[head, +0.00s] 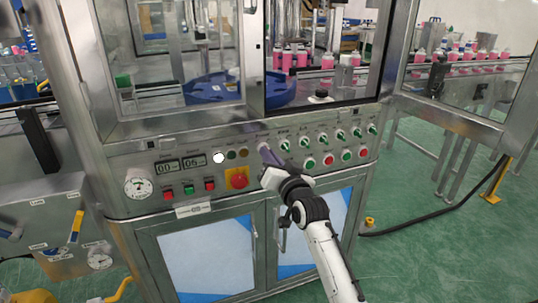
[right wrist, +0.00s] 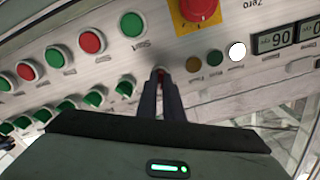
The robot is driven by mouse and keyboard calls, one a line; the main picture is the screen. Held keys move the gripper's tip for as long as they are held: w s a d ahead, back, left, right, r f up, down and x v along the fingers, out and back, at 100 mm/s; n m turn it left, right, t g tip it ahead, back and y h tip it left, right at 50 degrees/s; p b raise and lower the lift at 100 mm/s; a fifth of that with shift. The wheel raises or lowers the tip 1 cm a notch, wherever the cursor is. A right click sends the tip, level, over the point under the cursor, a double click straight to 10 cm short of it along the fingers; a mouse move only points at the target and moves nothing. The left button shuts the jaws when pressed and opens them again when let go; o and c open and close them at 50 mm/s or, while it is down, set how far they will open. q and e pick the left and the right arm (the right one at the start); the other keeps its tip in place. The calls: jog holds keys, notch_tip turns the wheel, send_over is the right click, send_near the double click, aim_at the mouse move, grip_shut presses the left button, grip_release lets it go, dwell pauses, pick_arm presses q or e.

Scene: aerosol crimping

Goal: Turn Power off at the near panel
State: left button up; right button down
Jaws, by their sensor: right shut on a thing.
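The near panel (head: 215,182) is a metal control face on the machine's front. My right gripper (head: 266,152) reaches it from below, left of the row of green selector switches (head: 285,146). In the right wrist view the gripper (right wrist: 160,78) has its narrow fingers closed together at the panel face. They are shut on a small knob (right wrist: 160,70), apparently the Power switch, of which only a little reddish bit shows between the tips. Its turn position and its label are hidden or too small to read. My left gripper is not in view.
A red emergency stop on a yellow plate (head: 238,178) sits just left of my gripper. A white lamp (head: 219,158) and two digital displays (head: 193,161) are further left. Green and red push buttons (head: 328,160) lie to the right. Pink bottles (head: 287,60) stand behind the glass.

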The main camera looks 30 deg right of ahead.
pick_arm(q)
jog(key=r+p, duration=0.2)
jog(key=p, duration=0.1)
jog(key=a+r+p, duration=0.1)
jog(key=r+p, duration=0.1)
jog(key=p, duration=0.1)
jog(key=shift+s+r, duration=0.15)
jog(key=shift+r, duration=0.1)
pick_arm(e)
jog(key=n, duration=1.1)
jog(key=shift+a, duration=0.1)
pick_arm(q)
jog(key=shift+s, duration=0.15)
pick_arm(e)
jog(key=shift+n, duration=0.4)
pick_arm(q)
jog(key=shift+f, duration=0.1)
pick_arm(e)
jog(key=c, duration=1.9)
grip_release()
pick_arm(q)
jog(key=shift+p, duration=0.4)
pick_arm(e)
jog(key=v, duration=1)
jog(key=shift+s, duration=0.15)
